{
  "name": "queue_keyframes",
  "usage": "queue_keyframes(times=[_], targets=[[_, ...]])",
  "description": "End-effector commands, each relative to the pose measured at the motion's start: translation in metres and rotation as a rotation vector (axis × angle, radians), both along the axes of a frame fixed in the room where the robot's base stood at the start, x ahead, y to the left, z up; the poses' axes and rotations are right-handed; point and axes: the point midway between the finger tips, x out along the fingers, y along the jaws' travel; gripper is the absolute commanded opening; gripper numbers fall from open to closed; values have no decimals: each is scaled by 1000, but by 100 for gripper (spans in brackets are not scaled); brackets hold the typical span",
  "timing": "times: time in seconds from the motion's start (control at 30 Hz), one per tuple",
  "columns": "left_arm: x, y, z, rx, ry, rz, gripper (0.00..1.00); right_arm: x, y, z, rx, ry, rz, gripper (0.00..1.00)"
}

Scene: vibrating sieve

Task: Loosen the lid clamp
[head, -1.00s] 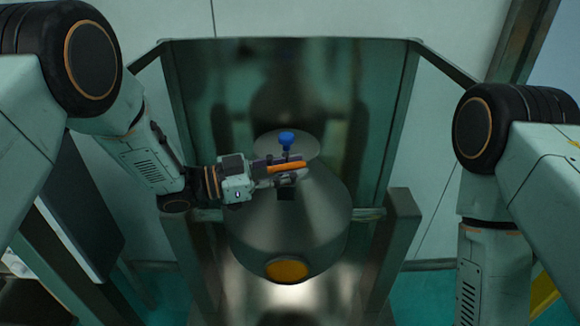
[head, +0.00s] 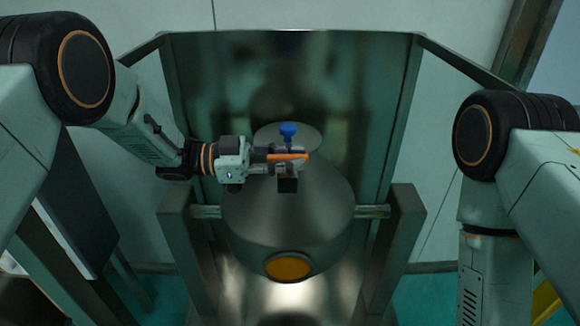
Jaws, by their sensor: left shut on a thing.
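The metal sieve vessel (head: 290,220) hangs in the middle of the head view, with a round lid (head: 305,134) on top and an orange disc (head: 287,266) low on its front. The lid clamp has a blue knob (head: 288,129) that stands up at the lid. My left gripper (head: 290,161) reaches in from the left at the lid's front edge, just below the blue knob. It is shut on a part of the clamp, which the fingers mostly hide. My right arm hangs at the right, and its gripper is out of the picture.
The vessel is carried between two metal posts (head: 403,240) with a crossbar. A tall metal panel frame (head: 412,100) stands behind it. A dark flat panel (head: 75,215) is at the lower left. Free room lies to the right of the vessel.

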Motion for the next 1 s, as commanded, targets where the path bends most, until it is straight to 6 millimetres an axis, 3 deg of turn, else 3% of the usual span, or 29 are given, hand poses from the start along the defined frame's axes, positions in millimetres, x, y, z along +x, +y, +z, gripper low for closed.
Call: queue_keyframes(times=[0.37,0.4,0.67,1.0], targets=[[-2,0,-1,5,4,-28,0,0,0,-2,0,0,0,40],[-2,0,-1,5,4,-28,22,0,0,-2,0,0,0,40],[-1,0,-1,3,3,-26,44,0,0,-2,0,0,0,40],[-1,3,0,3,2,-23,44,0,0,-2,0,0,0,40]])
